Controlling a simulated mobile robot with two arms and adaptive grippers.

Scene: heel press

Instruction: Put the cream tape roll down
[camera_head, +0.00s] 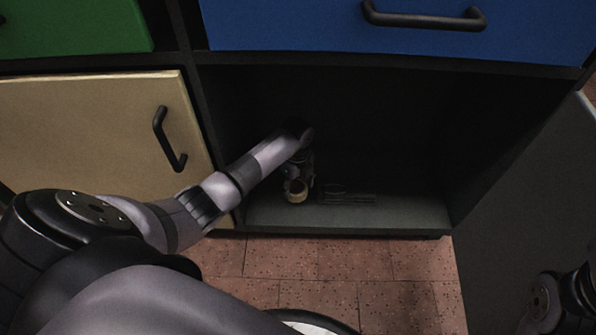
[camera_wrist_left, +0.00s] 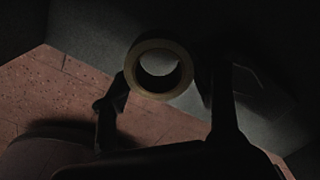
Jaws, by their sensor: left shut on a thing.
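The cream tape roll (camera_wrist_left: 136,84) is a ring seen end-on in the left wrist view, between the two dark fingers of my left gripper (camera_wrist_left: 163,98). In the head view the roll (camera_head: 297,196) shows small and pale at the end of my left arm. My left gripper (camera_head: 299,181) is shut on the roll, inside the open lower compartment of the cabinet. The roll is at or just above the grey compartment floor (camera_head: 400,212); I cannot tell if it touches. Part of my right arm shows at the lower right, but its fingers are not clear.
A dark, flat rack-like object (camera_head: 348,198) lies on the compartment floor right of the gripper. A cream door (camera_head: 90,130) is on the left, a blue drawer (camera_head: 400,40) above, and an open grey door (camera_head: 530,200) on the right. The compartment floor's right side is clear.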

